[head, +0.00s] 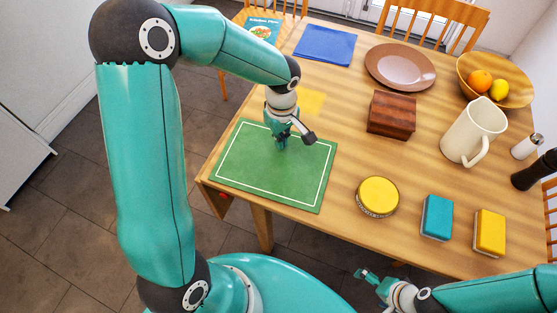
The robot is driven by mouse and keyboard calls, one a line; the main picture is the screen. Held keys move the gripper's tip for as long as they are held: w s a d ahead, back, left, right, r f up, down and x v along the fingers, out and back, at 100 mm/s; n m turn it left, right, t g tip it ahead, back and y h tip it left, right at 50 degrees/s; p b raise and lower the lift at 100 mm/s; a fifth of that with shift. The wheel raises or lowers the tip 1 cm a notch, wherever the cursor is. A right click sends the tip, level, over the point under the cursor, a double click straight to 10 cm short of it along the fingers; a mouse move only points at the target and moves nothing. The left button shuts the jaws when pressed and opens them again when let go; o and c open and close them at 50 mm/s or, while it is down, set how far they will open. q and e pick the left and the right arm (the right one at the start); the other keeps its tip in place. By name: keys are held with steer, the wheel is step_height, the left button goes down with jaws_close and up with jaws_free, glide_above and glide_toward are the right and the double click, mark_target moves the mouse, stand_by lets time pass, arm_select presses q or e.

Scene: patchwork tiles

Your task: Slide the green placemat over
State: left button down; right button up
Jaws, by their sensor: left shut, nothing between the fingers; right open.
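The green placemat (262,181) with a white border line lies flat at the left front of the wooden table, close to its edge. My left gripper (281,146) points down over the upper middle of the placemat and is shut with nothing in it. Its tips are at or just above the mat; I cannot tell whether they touch. My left arm hides part of the mat's far edge. My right gripper (366,277) is open and empty, low in front of the table's near edge.
A yellow square (311,101) lies just beyond the placemat. A wooden box (391,114), a yellow-topped round tin (378,196), a cream pitcher (472,131), a teal sponge (437,217) and a yellow sponge (489,232) stand to the right. A blue mat (325,46) and a brown plate (400,66) lie behind.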

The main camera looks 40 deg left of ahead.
arm_select(q)
steer(key=shift+f+b, duration=0.75)
steer(key=shift+r, duration=0.1)
steer(key=shift+w+a+p, duration=0.25)
steer(key=shift+w+p, duration=0.15)
steer(key=shift+w, duration=0.9)
steer(key=shift+w, duration=0.1)
steer(key=shift+w+a, duration=0.2)
steer(key=shift+w, duration=0.4)
steer(key=shift+w+a, duration=0.15)
steer(key=shift+w, duration=0.45)
steer(key=shift+w, duration=0.1)
steer(key=shift+w+a+p, duration=0.15)
steer(key=shift+w+p, duration=0.15)
steer(key=shift+w, duration=0.35)
steer(key=shift+w+a+p, duration=0.15)
steer(key=shift+w+p, duration=0.1)
steer(key=shift+w, duration=0.35)
steer(key=shift+w, duration=0.1)
